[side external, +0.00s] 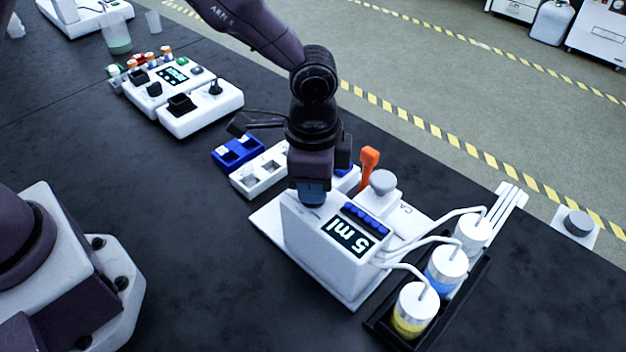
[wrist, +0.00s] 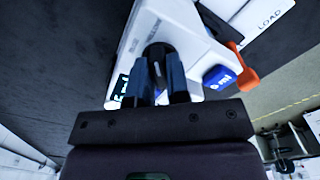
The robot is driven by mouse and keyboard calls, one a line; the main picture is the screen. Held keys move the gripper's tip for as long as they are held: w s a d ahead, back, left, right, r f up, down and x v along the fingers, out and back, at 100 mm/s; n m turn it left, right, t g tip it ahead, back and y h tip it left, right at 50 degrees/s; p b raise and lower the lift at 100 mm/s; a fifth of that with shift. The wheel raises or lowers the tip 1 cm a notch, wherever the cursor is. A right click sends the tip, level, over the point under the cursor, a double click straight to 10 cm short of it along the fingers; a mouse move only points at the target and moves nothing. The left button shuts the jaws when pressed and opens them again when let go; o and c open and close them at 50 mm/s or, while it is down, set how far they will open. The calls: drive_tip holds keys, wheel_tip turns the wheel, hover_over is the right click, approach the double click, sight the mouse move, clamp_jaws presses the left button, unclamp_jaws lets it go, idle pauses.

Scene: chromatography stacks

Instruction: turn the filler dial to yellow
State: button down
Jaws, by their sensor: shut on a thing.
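The filler (side external: 310,235) is a white box with a slanted front on a white base. Its screen (side external: 349,237) reads "5 ml", upside down, beside a row of blue buttons. My gripper (side external: 312,192) points down onto the top of the filler. In the wrist view its two fingers (wrist: 160,80) are shut on the dark round filler dial (wrist: 158,50). The dial is hidden behind my gripper in the side view, and which colour it points at cannot be told. Beside the filler, a black tray (side external: 470,305) holds a yellow bottle (side external: 408,325), a blue bottle (side external: 446,272) and a pale bottle (side external: 474,232), with white tubes leading to them.
An orange lever (side external: 369,160) and a grey knob (side external: 382,182) stand close behind the filler. A white rack (side external: 258,170) and a blue rack (side external: 238,152) sit left of my gripper. White devices (side external: 200,108) stand farther back. The black table in front is clear.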

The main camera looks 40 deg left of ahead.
drive_tip(key=shift+r, duration=0.1)
drive_tip(key=c, duration=1.1)
unclamp_jaws()
wheel_tip(320, 180, up, 13)
